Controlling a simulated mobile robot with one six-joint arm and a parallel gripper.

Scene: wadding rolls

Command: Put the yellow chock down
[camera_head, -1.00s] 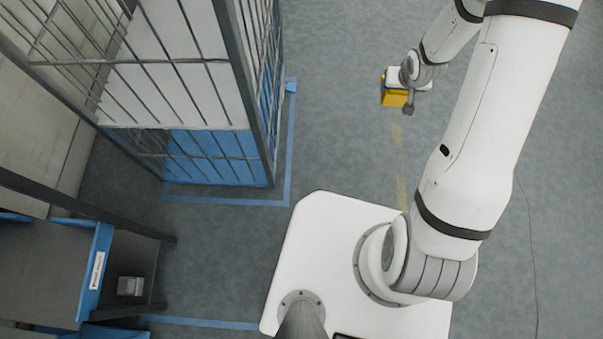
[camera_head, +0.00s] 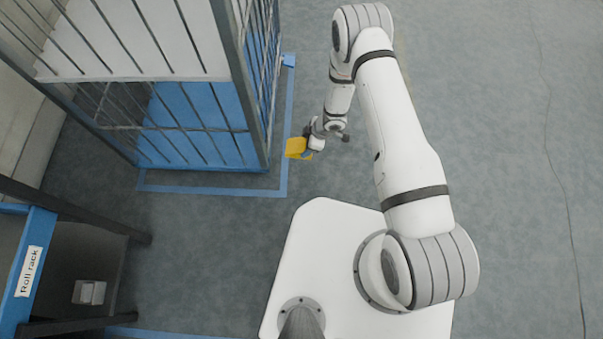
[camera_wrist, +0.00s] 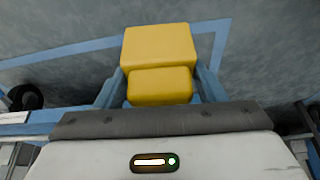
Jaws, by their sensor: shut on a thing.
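The yellow chock (camera_head: 297,148) is held at the end of my arm in the head view, near the blue floor line beside the cage. It also shows in the wrist view (camera_wrist: 159,47) as a stepped yellow block between two blue-grey fingers. My gripper (camera_head: 309,142) is shut on the chock; its fingers also show in the wrist view (camera_wrist: 160,88), one at each side of the block. Whether the chock touches the floor I cannot tell.
A barred cage (camera_head: 200,120) with blue and white panels stands at the upper left. Blue tape (camera_head: 220,191) marks the floor around it. A rack (camera_head: 28,265) labelled "Roll rack" stands at the lower left, with a small grey box (camera_head: 89,292). The grey floor at right is clear.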

